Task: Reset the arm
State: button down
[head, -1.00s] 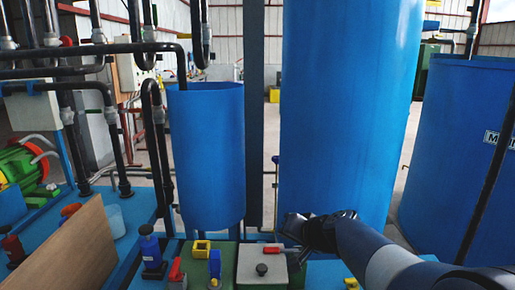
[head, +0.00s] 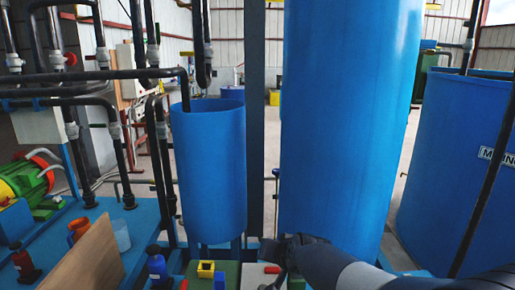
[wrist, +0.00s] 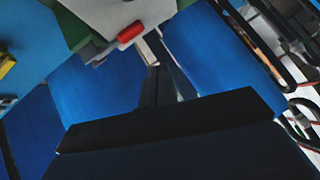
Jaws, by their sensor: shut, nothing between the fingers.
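My gripper (head: 272,262) is at the bottom centre of the head view, dark and small, at the end of my dark arm. Its fingers are shut with nothing held. It appears low in front of the large blue tank (head: 345,120), close to a red handle (head: 272,269) on a grey block. I cannot tell whether it touches the handle. In the wrist view a dark bar crosses the lower half, and the red handle (wrist: 130,31) shows beyond it at the upper centre, apart from the bar.
A smaller blue tank (head: 210,165) stands left of the large one. A yellow block (head: 206,269) and a blue-capped bottle (head: 156,264) are at the bottom left. A brown board (head: 82,262), a green motor (head: 30,180) and black pipes fill the left. Another blue tank (head: 450,190) is at right.

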jog(key=s+r+p, duration=0.1)
jog(key=s+r, duration=0.3)
jog(key=w+f+b, duration=0.1)
jog(key=w+f, duration=0.1)
jog(key=w+f+b, duration=0.1)
jog(key=w+f, duration=0.2)
jog(key=w+f+b, duration=0.2)
jog(key=f, duration=0.1)
jog(key=shift+w+d, duration=0.15)
jog(key=shift+d, duration=0.1)
jog(key=shift+d+f+m+b, duration=0.25)
jog(key=shift+d+m+b, duration=0.15)
jog(key=shift+d+b, duration=0.5)
jog(key=shift+d+y+b, duration=0.4)
jog(key=shift+y+b, duration=0.3)
jog(key=shift+b, duration=0.5)
jog(key=d+m+t+y, duration=0.4)
jog(key=d+m+y, duration=0.3)
jog(key=d+y, duration=0.1)
jog(key=shift+d+r+y+b, duration=0.25)
jog(key=shift+d+y+b, duration=0.1)
jog(key=shift+b, duration=0.1)
